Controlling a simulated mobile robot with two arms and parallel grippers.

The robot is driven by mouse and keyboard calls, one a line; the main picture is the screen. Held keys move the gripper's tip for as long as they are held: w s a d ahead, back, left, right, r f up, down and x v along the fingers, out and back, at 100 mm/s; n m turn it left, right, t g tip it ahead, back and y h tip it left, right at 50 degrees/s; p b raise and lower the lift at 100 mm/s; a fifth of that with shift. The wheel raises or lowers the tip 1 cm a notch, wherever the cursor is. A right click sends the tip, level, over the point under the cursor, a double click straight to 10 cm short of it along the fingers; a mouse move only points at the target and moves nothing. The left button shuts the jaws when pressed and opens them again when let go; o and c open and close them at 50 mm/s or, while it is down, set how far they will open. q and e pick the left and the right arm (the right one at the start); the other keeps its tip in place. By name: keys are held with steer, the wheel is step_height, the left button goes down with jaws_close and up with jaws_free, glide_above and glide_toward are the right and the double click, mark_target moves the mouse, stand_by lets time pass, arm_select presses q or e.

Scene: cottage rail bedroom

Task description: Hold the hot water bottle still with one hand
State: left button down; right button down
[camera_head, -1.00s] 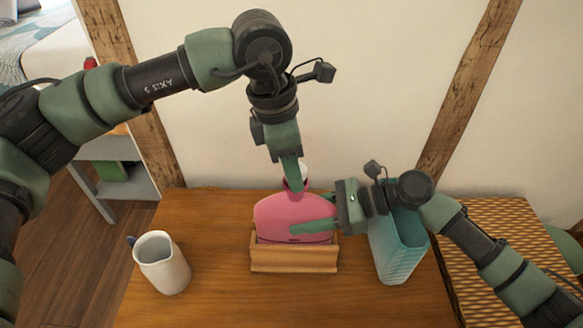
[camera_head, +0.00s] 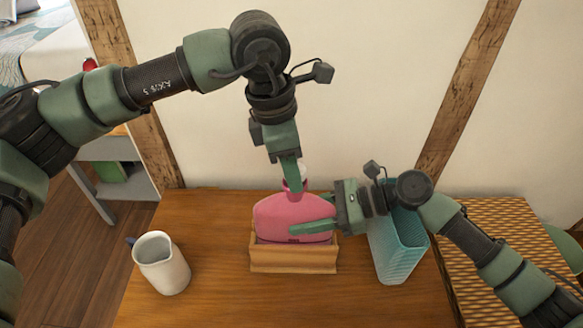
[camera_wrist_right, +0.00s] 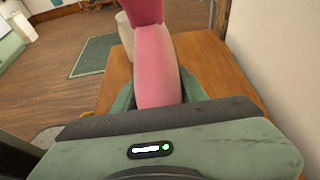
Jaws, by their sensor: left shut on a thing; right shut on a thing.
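The pink hot water bottle (camera_head: 284,215) stands upright in a low wooden holder (camera_head: 292,259) on the table. My left gripper (camera_head: 293,188) points down from above and is shut at the bottle's neck, around its stopper; a little white shows there. In the right wrist view the pink bottle (camera_wrist_right: 157,70) fills the space between the fingers.
A white jug (camera_head: 163,265) stands on the wooden table (camera_head: 215,295) left of the holder. A teal ribbed bin (camera_head: 402,250) stands to the right, close under my right arm. A wall is behind. The table front is clear.

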mark_target(290, 196)
arm_select(q)
steer(key=shift+s+a+f, duration=0.1)
steer(key=shift+s+f, duration=0.15)
steer(key=shift+f, duration=0.75)
steer(key=shift+s+a+f, duration=0.1)
steer(key=shift+s+f, duration=0.1)
steer(key=shift+f, duration=0.75)
stand_by(1.7)
steer(key=c, duration=1.3)
jaws_free()
steer(key=shift+r, duration=0.1)
steer(key=shift+w+a+r+g+y, duration=0.1)
steer(key=shift+w+r+g+y, duration=0.05)
steer(key=shift+r, duration=0.6)
steer(key=shift+w+r+g+y, duration=0.15)
steer(key=shift+r, duration=0.6)
steer(key=shift+a+r, duration=0.25)
steer(key=c, duration=0.6)
steer(key=shift+r, duration=0.1)
steer(key=shift+d+r, duration=0.15)
steer(key=shift+r, duration=0.05)
